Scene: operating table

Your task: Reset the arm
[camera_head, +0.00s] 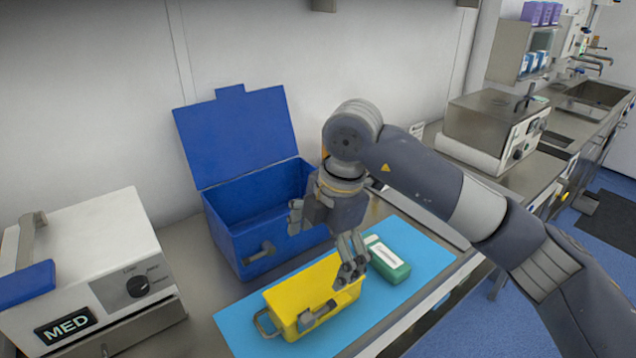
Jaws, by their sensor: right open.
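My right arm reaches in from the right side. My right gripper (352,268) points down over the right end of a yellow bin (285,300) and is open, with nothing seen between its fingers. The yellow bin lies on a light blue mat (240,325). A green box with a white label (388,262) lies on the mat just right of the gripper. A blue box (225,230) with its lid (238,135) raised stands behind the mat; my gripper hides part of its right side. My left gripper is not in view.
A white device marked MED (95,270) stands on the counter at left. A metal device (490,130) stands at back right, near a sink (600,92). The counter's front edge runs along the mat's right side. The wall is close behind the blue box.

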